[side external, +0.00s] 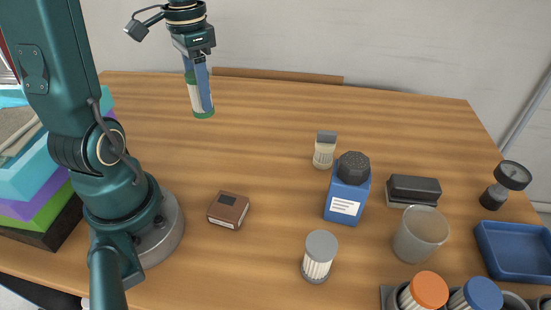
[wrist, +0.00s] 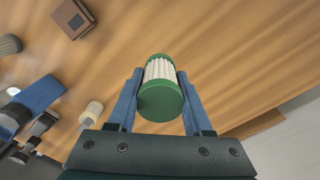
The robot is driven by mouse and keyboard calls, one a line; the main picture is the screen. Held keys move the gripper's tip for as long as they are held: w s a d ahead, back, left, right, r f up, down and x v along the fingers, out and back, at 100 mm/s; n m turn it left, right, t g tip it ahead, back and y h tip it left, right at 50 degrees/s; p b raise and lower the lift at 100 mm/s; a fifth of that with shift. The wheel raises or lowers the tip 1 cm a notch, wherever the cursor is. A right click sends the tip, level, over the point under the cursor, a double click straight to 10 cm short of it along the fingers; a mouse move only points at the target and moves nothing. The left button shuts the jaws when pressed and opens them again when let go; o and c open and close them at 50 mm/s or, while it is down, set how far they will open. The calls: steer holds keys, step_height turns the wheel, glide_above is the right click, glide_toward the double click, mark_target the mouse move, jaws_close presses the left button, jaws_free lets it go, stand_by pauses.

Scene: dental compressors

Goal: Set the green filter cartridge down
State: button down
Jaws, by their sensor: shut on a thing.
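The green filter cartridge (side external: 201,98) has green end caps and a white pleated body. It hangs upright between the blue fingers of my gripper (side external: 194,72), over the far left part of the wooden table. In the wrist view the cartridge (wrist: 160,88) sits between the two fingers of my gripper (wrist: 159,98), its green cap facing the camera. The gripper is shut on it. In the side view the fingers partly cover its upper end. I cannot tell exactly how high its lower cap is above the table.
A brown box (side external: 228,210), a grey-capped filter (side external: 318,255), a small jar (side external: 324,150), a blue bottle (side external: 347,190), a black stapler-like block (side external: 413,190), a cup (side external: 420,234), a gauge (side external: 505,185) and a blue tray (side external: 515,250) stand nearer and right. The table's far middle is clear.

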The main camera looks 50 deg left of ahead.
steer(key=w+d+f, duration=0.4)
steer(key=d, duration=0.1)
steer(key=w+d+f, duration=0.2)
steer(key=d, duration=0.1)
steer(key=shift+w+d+f, duration=0.25)
steer(key=shift+f, duration=1.95)
steer(key=shift+f, duration=0.1)
steer(key=shift+c, duration=1.6)
jaws_free()
